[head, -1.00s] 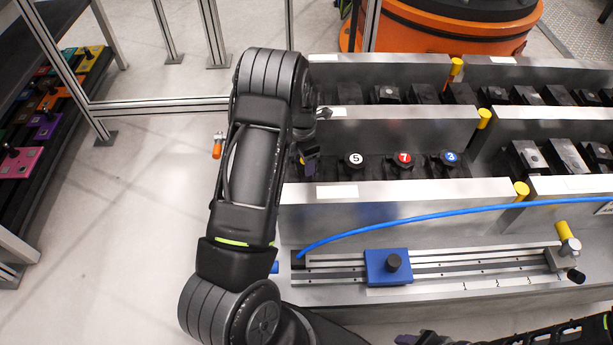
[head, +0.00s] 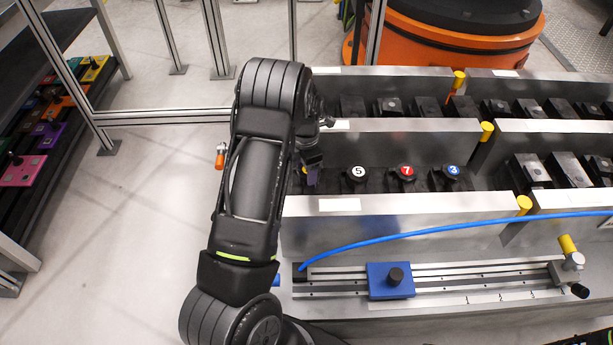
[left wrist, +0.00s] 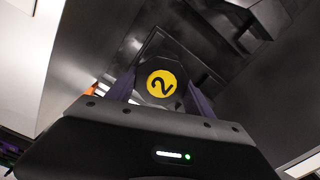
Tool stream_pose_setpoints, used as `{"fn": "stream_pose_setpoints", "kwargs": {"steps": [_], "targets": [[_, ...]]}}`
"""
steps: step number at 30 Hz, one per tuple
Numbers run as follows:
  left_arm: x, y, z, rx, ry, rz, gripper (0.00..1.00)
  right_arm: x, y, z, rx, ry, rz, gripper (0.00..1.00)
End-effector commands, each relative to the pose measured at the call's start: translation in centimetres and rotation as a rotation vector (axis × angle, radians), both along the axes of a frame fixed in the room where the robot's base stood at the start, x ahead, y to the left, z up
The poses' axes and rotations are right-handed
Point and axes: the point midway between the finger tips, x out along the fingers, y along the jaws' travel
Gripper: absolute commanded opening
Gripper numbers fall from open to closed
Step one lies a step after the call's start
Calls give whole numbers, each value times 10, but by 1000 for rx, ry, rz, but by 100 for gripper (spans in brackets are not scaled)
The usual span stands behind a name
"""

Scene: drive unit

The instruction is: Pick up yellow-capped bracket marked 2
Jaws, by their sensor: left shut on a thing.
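The yellow-capped bracket marked 2 (left wrist: 161,84) shows in the left wrist view, its round yellow cap facing the camera. My left gripper (left wrist: 160,90) is shut on it, with a purple finger on each side of its dark body. In the head view my left gripper (head: 312,172) is at the left end of the front row of the metal rack, left of the bracket marked 5. A sliver of yellow shows beside the fingers there; the rest of the bracket is hidden. I cannot tell whether the bracket still touches its slot. My right gripper is not in view.
Brackets marked 5 (head: 358,174), 7 (head: 405,173) and 3 (head: 452,171) stand in the same row. The metal rack wall (head: 400,206) runs in front. A blue cable (head: 430,230) and a rail with a blue block (head: 390,281) lie nearer. Floor at left is open.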

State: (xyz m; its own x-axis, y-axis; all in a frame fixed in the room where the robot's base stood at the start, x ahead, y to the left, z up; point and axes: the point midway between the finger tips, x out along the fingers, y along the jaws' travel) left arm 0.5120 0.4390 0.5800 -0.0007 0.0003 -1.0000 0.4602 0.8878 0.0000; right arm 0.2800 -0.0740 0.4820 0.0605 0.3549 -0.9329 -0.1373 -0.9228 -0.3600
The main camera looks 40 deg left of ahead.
Motion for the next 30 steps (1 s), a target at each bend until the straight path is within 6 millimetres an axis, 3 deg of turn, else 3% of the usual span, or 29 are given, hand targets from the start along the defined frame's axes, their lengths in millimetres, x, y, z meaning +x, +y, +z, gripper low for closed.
{"fn": "stream_pose_setpoints", "kwargs": {"steps": [9,15,30], "targets": [[2,0,56,1,-7,-1,0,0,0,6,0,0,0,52],[2,0,81,0,-6,-1,0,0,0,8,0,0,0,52],[1,0,88,0,-3,0,0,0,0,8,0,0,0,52]]}}
